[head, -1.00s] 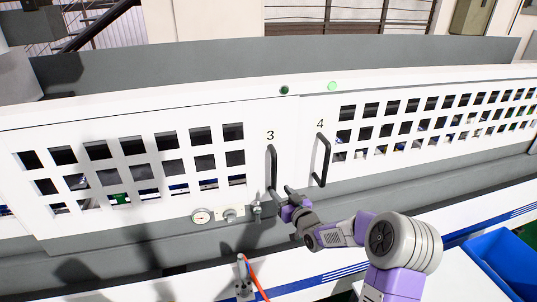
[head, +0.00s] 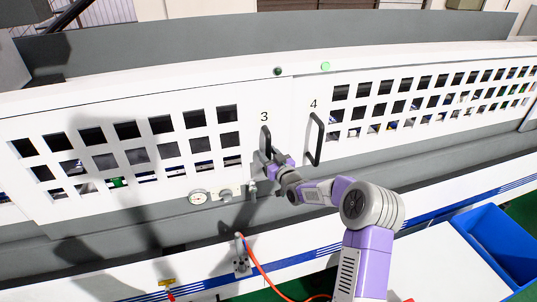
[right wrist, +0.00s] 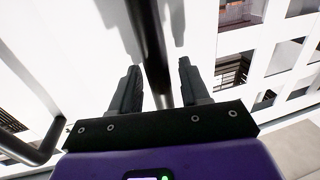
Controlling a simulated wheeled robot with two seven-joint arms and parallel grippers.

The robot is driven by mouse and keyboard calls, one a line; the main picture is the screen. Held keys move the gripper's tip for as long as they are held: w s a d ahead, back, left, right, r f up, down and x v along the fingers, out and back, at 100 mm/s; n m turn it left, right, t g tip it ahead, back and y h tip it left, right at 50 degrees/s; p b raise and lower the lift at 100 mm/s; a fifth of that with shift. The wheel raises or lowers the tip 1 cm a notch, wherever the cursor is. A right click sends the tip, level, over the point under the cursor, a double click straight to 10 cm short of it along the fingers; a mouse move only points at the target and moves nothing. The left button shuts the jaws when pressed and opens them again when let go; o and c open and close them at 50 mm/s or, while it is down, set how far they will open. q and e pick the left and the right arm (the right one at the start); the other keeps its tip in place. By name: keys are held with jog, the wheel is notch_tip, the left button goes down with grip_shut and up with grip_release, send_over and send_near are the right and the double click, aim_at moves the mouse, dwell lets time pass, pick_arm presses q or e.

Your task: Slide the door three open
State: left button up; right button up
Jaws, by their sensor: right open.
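Door three (head: 225,172) is a white panel with square windows and the number 3 at its right end. It looks shut against door four (head: 300,100). Its black upright handle (head: 266,138) stands below the number. My right gripper (head: 264,158) is open at the lower part of this handle. In the right wrist view, the handle bar (right wrist: 152,50) runs between the two open fingers (right wrist: 158,85), with a gap visible on both sides. The fingers are apart from the bar. My left gripper is not in view.
Door four's black handle (head: 315,140) stands just to the right; it also shows at the lower left of the right wrist view (right wrist: 40,152). A gauge (head: 198,198) and small fittings sit below door three. An orange hose (head: 258,265) and a blue bin (head: 495,245) are nearer.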

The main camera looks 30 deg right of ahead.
jog(key=shift+c, duration=0.2)
grip_shut()
